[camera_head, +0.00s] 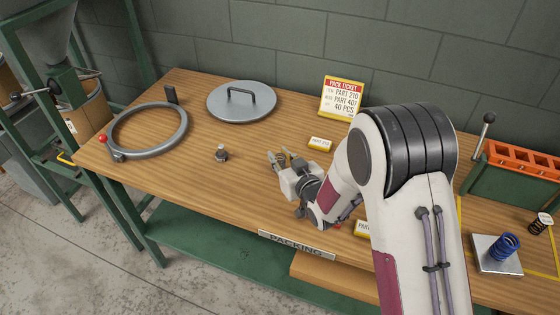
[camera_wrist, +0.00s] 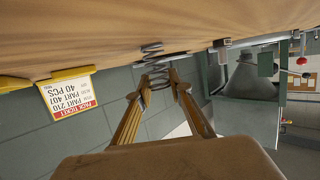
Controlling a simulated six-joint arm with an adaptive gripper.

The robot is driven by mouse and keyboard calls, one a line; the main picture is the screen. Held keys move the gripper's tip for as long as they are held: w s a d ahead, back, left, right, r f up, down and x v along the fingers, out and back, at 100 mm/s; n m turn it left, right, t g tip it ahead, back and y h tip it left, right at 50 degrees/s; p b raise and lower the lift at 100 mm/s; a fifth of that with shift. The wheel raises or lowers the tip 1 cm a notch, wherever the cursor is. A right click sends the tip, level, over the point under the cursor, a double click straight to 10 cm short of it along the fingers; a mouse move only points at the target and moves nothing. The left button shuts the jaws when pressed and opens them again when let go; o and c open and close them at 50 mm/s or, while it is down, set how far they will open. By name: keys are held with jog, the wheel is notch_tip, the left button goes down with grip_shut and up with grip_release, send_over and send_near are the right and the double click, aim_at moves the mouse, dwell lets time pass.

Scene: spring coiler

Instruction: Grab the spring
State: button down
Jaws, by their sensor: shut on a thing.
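A grey metal coil spring (camera_wrist: 152,48) shows in the wrist view between the fingertips of my gripper (camera_wrist: 162,84), with some coils reaching beyond them toward the tabletop. My gripper is shut on this spring. In the head view my gripper (camera_head: 280,158) is low over the middle of the wooden bench, and the spring is too small to make out clearly there. I cannot tell whether the spring touches the wood.
A small metal piece (camera_head: 221,153) stands left of my gripper. A pack ticket (camera_head: 341,97) stands behind. A blue spring (camera_head: 504,246) sits on a plate at right. The bench's left middle is mostly clear.

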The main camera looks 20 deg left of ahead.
aim_at(281, 156)
jog(key=shift+r, duration=0.1)
jog(key=shift+r, duration=4.9)
